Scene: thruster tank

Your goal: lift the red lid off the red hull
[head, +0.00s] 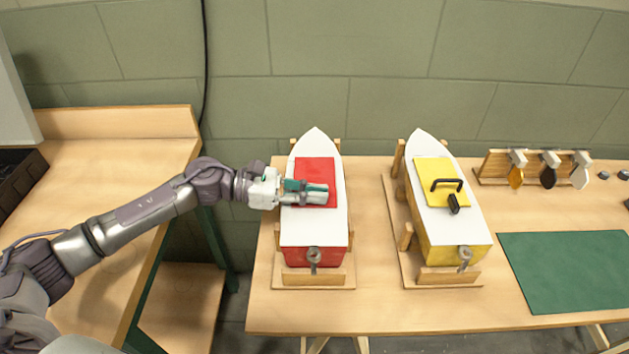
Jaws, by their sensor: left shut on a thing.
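The red hull (318,257) sits in a wooden cradle on the table, with a white deck and its bow toward the wall. The red lid (315,168) is a flat square on the deck, and I cannot tell whether it is raised. My left gripper (318,192) reaches in from the left over the lid's near half. It is shut at the lid, and its fingers hide the lid's handle. My right gripper is not in view.
A yellow hull (455,240) with a yellow lid (433,170) and black handle stands in a cradle to the right. A wooden rack (495,167) holds several propellers farther right. A green mat (570,270) lies bare at the right. Another wooden table (90,200) stands left, beyond a gap.

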